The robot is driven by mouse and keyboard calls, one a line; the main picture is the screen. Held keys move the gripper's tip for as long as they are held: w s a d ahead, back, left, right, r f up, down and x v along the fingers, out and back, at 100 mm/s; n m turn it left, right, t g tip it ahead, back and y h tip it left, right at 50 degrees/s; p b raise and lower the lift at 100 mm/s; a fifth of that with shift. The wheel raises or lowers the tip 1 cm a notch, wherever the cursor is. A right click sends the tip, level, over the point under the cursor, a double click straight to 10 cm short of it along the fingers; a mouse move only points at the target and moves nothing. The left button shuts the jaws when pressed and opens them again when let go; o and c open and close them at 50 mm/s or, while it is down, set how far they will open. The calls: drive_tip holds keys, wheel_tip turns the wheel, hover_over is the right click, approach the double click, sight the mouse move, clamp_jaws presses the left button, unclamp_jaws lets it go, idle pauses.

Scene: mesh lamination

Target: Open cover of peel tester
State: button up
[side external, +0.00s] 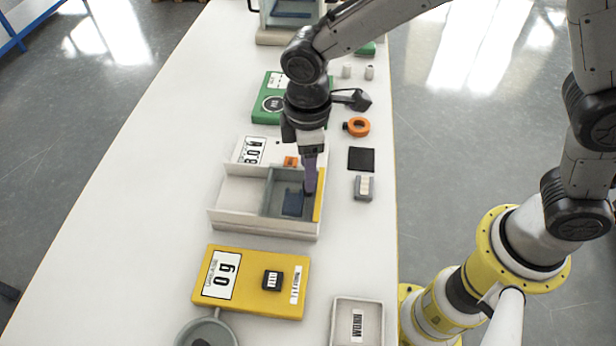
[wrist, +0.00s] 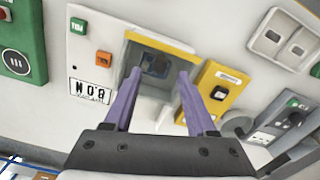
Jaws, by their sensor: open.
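The peel tester, a white box with an 80N display (side external: 253,150), stands mid-table; its display also shows in the wrist view (wrist: 90,93). Its right half has a grey, box-like section (side external: 280,178) with a dark blue block (side external: 292,203) inside. A yellow strip (side external: 318,207) runs along that section's right edge, and along its far edge in the wrist view (wrist: 160,43). I cannot tell whether a clear cover lies over it. My gripper (side external: 310,188) points down beside the yellow strip. Its purple fingers (wrist: 160,73) are apart, with nothing between them; contact is unclear.
A yellow scale (side external: 230,300) reading 0g is in front, with a white tray (side external: 372,325) to its right. A green device (side external: 268,98) stands behind. An orange ring (side external: 358,127), black square (side external: 361,159) and grey block (side external: 364,187) lie right. The table's left side is clear.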

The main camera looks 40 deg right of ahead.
sight(292, 187)
drive_tip(key=shift+f, duration=2)
clamp_jaws()
